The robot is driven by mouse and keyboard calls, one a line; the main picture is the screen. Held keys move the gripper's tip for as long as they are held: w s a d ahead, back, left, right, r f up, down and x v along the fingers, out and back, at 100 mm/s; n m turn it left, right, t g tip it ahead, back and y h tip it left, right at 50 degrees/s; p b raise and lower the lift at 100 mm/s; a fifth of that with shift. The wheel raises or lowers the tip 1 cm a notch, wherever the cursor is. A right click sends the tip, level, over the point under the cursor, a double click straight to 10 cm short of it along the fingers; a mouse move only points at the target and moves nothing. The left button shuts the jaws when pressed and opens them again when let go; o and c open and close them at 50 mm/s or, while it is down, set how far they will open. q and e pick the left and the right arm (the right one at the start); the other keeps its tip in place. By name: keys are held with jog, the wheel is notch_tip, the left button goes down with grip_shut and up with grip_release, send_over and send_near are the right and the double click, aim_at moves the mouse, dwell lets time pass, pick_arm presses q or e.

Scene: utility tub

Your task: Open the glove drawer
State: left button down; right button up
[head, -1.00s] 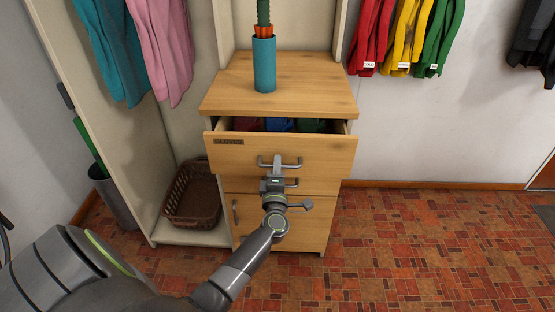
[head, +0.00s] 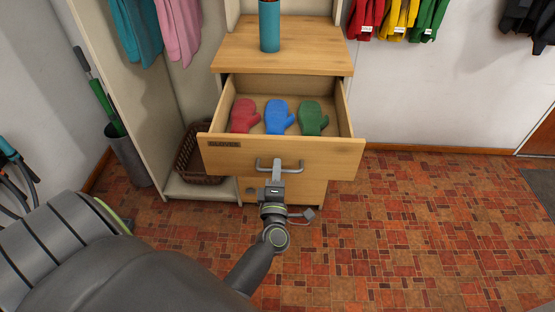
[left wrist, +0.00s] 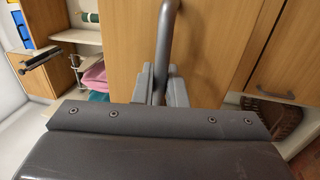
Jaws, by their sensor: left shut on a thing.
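The glove drawer (head: 330,157) is pulled well out of the wooden cabinet in the head view. A red mitten (head: 245,115), a blue mitten (head: 278,117) and a green mitten (head: 313,117) lie in it. Its front has a label (head: 224,144) at the left and a grey bar handle (head: 287,170) in the middle. My left gripper (head: 274,187) is shut on the handle. In the left wrist view the handle (left wrist: 168,30) runs down between the fingers (left wrist: 160,85), which hide its lower part. My right gripper is not in view.
A blue-green cup (head: 269,28) stands on the cabinet top (head: 285,55). A brown basket (head: 190,160) sits on a low shelf to the left, near a grey bin (head: 128,158). Coloured clothes hang above on both sides. The tiled floor (head: 430,215) at the right is mostly clear.

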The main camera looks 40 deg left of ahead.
pick_arm(q)
jog(key=shift+s+d, duration=0.3)
jog(key=shift+s, duration=0.2)
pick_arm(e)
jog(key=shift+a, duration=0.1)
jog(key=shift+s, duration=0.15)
pick_arm(q)
jog(key=c, duration=1.6)
grip_release()
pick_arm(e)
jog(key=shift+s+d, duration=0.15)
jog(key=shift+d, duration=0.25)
pick_arm(q)
jog(key=shift+o, duration=0.2)
